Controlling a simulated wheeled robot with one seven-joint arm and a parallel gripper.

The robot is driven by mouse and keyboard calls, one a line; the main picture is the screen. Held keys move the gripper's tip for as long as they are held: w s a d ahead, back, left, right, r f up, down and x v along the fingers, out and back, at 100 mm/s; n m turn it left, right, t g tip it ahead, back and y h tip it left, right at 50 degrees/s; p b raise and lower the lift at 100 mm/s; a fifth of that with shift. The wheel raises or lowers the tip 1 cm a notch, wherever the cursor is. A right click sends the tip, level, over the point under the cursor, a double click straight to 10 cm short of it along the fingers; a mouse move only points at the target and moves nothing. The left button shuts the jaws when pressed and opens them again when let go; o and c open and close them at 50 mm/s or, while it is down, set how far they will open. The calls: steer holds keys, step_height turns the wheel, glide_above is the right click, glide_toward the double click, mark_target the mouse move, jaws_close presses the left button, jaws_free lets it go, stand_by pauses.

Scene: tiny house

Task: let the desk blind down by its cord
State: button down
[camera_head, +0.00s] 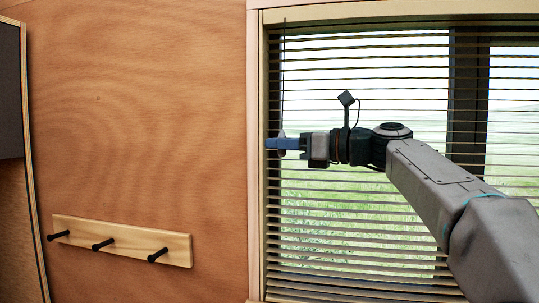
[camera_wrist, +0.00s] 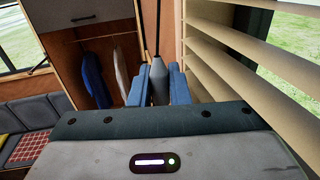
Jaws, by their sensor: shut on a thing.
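The slatted blind (camera_head: 365,245) hangs across the window, and its slats stretch from the top of the frame down to the bottom of the picture. Its thin dark cord (camera_head: 284,65) hangs by the left window edge. A grey cone-shaped cord pull (camera_wrist: 158,82) sits at the cord's lower end. My gripper (camera_head: 270,143) reaches in from the right, level, in front of the blind. Its blue fingers are shut on the pull, one on each side in the wrist view (camera_wrist: 158,72). The pull's lower end is hidden behind the gripper body.
A wooden rail with black pegs (camera_head: 122,242) is on the wood wall to the left. The blind's slats run close along the gripper's right in the wrist view. An open wardrobe with hanging clothes (camera_wrist: 93,78) and a cushioned bench (camera_wrist: 30,118) stand beyond.

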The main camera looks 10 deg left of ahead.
steer(key=c, duration=1.5)
jaws_free()
steer(key=shift+o, duration=0.2)
steer(key=shift+d+f, duration=0.1)
steer(key=shift+d, duration=0.05)
steer(key=b+v, duration=0.3)
steer(key=v, duration=1)
steer(key=shift+d, duration=0.35)
